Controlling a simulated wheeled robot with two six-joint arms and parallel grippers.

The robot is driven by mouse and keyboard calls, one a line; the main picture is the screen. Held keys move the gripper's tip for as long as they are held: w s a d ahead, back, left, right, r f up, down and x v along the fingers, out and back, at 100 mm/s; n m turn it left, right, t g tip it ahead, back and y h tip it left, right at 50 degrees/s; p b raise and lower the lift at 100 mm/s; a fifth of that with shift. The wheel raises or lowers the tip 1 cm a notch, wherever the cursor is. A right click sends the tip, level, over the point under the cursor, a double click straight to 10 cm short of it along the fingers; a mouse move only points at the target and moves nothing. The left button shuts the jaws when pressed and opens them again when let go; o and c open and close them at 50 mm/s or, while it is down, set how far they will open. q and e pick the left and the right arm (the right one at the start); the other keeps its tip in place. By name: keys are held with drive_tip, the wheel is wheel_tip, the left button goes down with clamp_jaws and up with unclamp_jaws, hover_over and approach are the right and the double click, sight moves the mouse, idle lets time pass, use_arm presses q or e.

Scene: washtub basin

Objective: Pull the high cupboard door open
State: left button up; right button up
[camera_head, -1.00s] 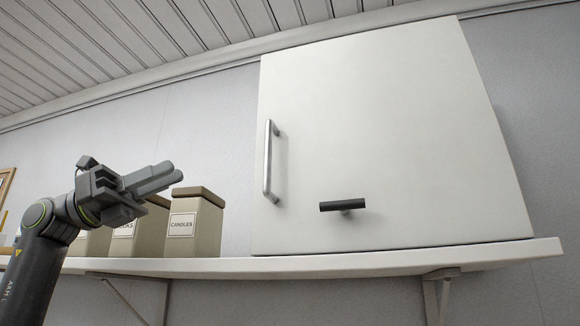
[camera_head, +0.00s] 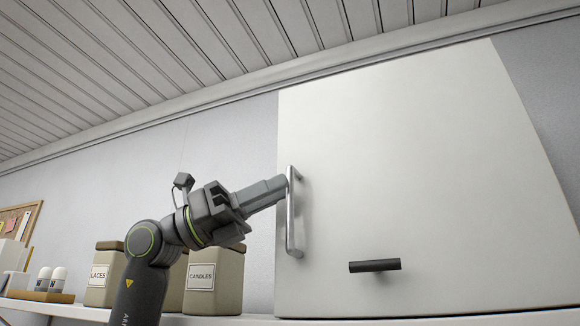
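The high cupboard door (camera_head: 420,170) is a plain white panel, and it looks closed. A vertical silver bar handle (camera_head: 291,215) is on its left side. A short black horizontal handle (camera_head: 375,266) is low on the door. My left gripper (camera_head: 281,185) reaches in from the left, with its fingertips at the upper part of the silver handle. The fingers overlap in this view, so I cannot tell whether they touch or enclose the bar, or how far apart they are. My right gripper is not in view.
A white shelf (camera_head: 255,319) runs under the cupboard. Beige canisters, one labelled CANDLES (camera_head: 214,280) and one labelled LACES (camera_head: 104,275), stand on it below and behind my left arm. A tray (camera_head: 40,296) with small white containers and a pinboard (camera_head: 18,220) are at far left.

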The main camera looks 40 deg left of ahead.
use_arm(q)
drive_tip(key=shift+p+x, duration=0.45)
drive_tip(key=shift+x, duration=1.1)
clamp_jaws()
